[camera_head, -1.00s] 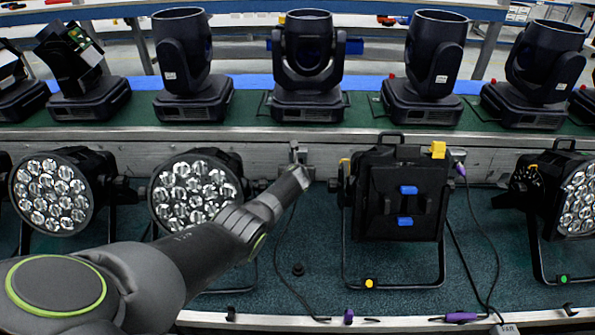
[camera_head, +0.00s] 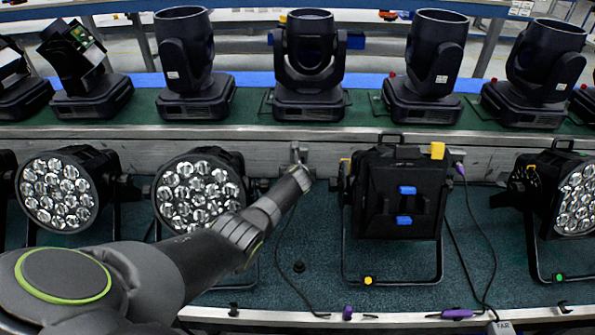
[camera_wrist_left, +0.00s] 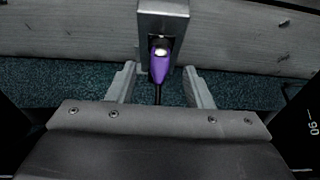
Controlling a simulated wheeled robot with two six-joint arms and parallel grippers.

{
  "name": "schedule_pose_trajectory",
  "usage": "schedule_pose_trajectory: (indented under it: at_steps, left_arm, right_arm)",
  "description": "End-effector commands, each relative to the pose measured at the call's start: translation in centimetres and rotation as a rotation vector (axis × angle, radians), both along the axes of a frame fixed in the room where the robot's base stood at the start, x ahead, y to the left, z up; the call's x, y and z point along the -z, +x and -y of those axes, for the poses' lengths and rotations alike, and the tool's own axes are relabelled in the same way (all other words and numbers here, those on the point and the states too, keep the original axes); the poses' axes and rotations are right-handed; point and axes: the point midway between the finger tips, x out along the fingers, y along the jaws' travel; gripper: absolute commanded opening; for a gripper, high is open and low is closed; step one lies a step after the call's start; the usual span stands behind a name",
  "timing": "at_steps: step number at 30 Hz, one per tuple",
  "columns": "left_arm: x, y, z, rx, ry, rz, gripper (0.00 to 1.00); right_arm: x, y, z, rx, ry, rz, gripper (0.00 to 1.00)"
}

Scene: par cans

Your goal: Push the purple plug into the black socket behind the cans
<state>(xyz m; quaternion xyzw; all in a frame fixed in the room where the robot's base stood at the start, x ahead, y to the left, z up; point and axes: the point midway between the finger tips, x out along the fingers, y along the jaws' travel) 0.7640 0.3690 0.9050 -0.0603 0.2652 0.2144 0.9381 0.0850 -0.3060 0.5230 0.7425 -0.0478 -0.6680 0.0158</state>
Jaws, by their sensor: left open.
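A purple plug (camera_wrist_left: 159,68) with a pale bright end and a black cable stands below a grey metal box in the left wrist view. Its upper end is at the black socket (camera_wrist_left: 161,42) in the box; I cannot tell how deep it sits. My left gripper (camera_wrist_left: 157,84) is open, with one finger on each side of the plug and gaps visible. In the head view my left gripper (camera_head: 303,172) reaches the rail between two cans, near a grey bracket (camera_head: 296,153); the plug there is hidden. My right gripper is not in view.
A lit-lens can (camera_head: 197,190) stands left of the gripper and a black can (camera_head: 400,200) right of it. Moving heads (camera_head: 310,65) stand on the shelf behind.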

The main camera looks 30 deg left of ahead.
Motion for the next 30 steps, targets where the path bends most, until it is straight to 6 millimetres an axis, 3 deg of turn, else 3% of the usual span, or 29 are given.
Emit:
schedule_pose_trajectory:
  at_steps: [1, 9, 30]
  left_arm:
    - [-1.0, -0.6, 0.3, 0.000, -0.002, 0.000, 0.46]
    - [-2.4, -3.0, 1.4, -0.001, -0.001, -0.001, 0.46]
    - [-6.5, -9.5, 4.6, 0.000, -0.001, 0.001, 0.46]
  right_arm:
    - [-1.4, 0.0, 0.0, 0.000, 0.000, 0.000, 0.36]
    - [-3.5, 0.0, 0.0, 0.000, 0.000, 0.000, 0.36]
    - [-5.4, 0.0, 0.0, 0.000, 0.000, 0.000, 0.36]
